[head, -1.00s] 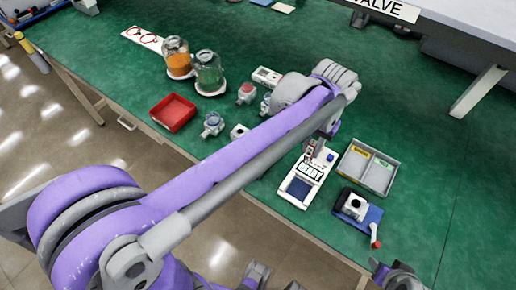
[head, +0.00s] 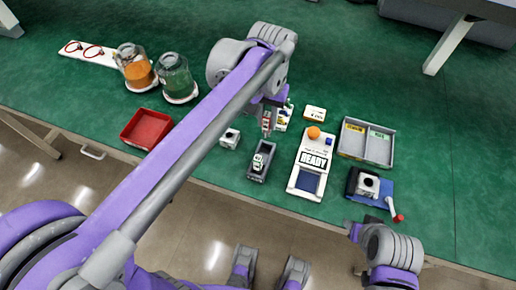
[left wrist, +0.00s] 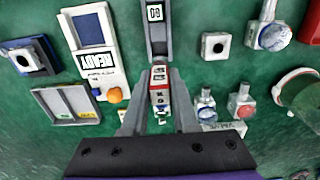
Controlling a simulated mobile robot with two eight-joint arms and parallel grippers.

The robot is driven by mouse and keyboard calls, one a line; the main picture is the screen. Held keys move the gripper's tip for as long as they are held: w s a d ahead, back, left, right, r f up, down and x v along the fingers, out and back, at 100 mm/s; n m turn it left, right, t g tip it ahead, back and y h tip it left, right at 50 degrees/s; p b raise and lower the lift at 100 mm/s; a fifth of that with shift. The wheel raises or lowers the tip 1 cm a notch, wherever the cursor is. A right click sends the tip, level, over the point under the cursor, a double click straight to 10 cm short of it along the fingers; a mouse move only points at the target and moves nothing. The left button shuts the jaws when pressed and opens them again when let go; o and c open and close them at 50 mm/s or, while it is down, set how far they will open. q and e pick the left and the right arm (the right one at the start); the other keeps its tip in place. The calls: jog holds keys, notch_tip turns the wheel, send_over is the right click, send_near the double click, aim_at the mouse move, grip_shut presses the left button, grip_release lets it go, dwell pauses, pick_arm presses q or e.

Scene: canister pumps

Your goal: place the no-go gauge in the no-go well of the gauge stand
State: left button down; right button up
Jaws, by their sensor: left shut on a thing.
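My left gripper (head: 268,122) is shut on the no-go gauge (head: 267,119), a small block with red and white markings. In the left wrist view the gauge (left wrist: 160,88) sits between the two fingertips (left wrist: 160,110). The dark grey gauge stand (head: 261,168) is on the green table just in front of the gauge in the head view. The gauge looks held above the table, near the stand's far end. A white "GO" piece (head: 258,161) shows at the stand; it also shows in the left wrist view (left wrist: 154,12). The no-go well is not clearly visible.
The white READY device (head: 310,165) with an orange knob stands right of the gauge stand. A grey two-part tray (head: 366,142) and a blue fixture (head: 372,187) lie farther right. A small white block (head: 229,138), red tray (head: 147,129) and jars (head: 176,80) are left.

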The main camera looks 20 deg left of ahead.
pick_arm(q)
notch_tip(320, 180, down, 10)
jog(key=shift+r+b, duration=0.1)
jog(key=shift+b, duration=0.65)
jog(key=shift+f, duration=0.2)
jog(key=c, duration=0.7)
grip_release()
jog(key=shift+r, duration=0.3)
notch_tip(320, 180, up, 12)
jog(key=shift+f+p, duration=0.1)
jog(key=shift+p, duration=0.8)
